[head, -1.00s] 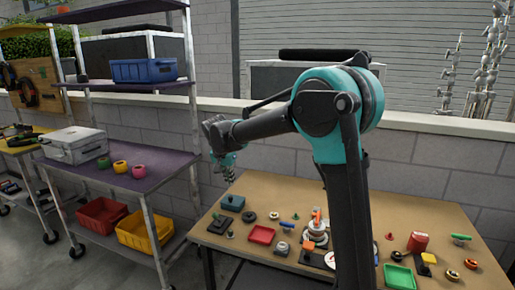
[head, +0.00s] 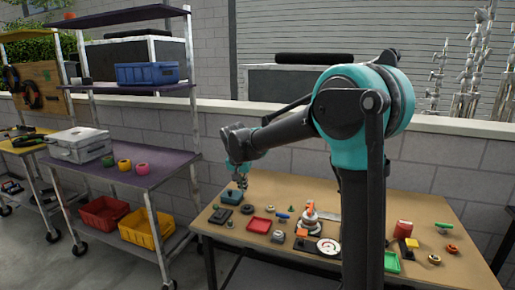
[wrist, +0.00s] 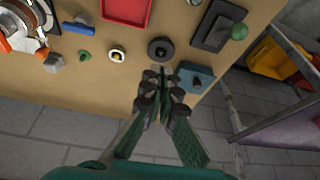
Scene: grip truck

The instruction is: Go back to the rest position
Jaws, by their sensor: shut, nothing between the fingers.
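My gripper (head: 242,182) hangs above the left part of the tan table (head: 285,185) in the head view. In the wrist view my gripper (wrist: 163,76) shows its two green fingers drawn together at the tips, with nothing between them. A teal block-like object (wrist: 197,78) lies just beside and below the fingertips. A dark round disc (wrist: 160,50) lies just past them. The fingers appear apart from both. My arm is raised and bent, and it hides part of the table's middle in the head view.
A red tray (head: 260,225), a green tray (head: 391,262), a red box (head: 403,229) and several small parts lie on the table. To the left stands a shelf cart (head: 150,165) with a blue bin (head: 147,73) and a yellow bin (head: 147,230). A low wall (head: 440,125) runs behind the table.

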